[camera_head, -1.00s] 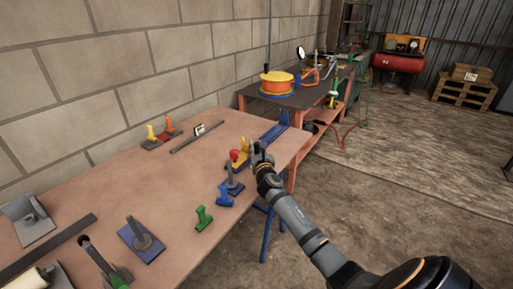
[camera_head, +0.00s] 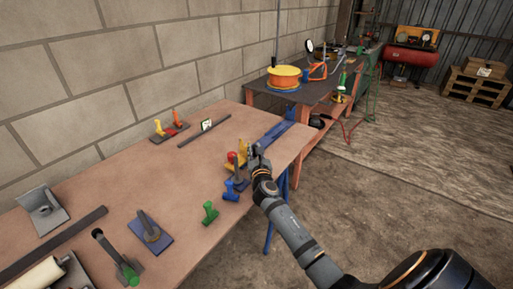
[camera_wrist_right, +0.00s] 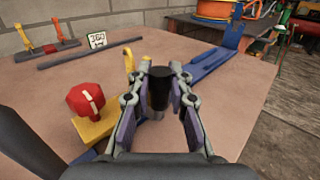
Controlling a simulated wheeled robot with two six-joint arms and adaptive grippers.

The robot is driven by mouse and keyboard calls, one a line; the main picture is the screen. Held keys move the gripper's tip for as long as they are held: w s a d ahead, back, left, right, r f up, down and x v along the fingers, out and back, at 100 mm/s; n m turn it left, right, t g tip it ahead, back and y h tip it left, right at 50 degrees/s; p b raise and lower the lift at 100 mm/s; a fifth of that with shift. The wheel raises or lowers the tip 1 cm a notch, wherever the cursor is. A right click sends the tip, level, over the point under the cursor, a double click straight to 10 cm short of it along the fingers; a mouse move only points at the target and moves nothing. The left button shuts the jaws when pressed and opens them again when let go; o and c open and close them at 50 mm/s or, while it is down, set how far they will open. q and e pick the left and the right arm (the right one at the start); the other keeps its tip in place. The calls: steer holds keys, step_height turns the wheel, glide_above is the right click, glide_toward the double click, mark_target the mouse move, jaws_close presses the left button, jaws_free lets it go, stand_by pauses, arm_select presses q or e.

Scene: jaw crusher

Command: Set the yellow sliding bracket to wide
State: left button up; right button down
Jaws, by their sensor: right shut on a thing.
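The yellow sliding bracket (camera_head: 240,160) sits on the blue rail (camera_head: 276,132) near the table's right edge. In the right wrist view its yellow base (camera_wrist_right: 100,127) and a yellow upright (camera_wrist_right: 128,60) show, with a red knob (camera_wrist_right: 85,100) on it. My right gripper (camera_head: 258,152) is beside the bracket. Its fingers (camera_wrist_right: 160,88) are shut on a black-topped grey post (camera_wrist_right: 160,95). I cannot see how the post joins the bracket. In the right wrist view the blue rail (camera_wrist_right: 215,65) runs free to the far right. My left gripper is not in view.
A red and yellow fixture (camera_head: 170,132), a dark bar (camera_head: 203,129) and a sign (camera_head: 207,124) are at the back. A second table (camera_head: 318,89) adjoins behind.

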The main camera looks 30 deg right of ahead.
steer(key=c, duration=1.6)
jaws_free()
steer(key=shift+s+a+f, duration=0.1)
steer(key=shift+f, duration=0.2)
steer(key=o, duration=0.4)
steer(key=shift+a+r, duration=0.2)
steer(key=shift+r, duration=0.05)
steer(key=shift+d, duration=0.1)
steer(key=v, duration=1.2)
steer(key=shift+s, duration=0.1)
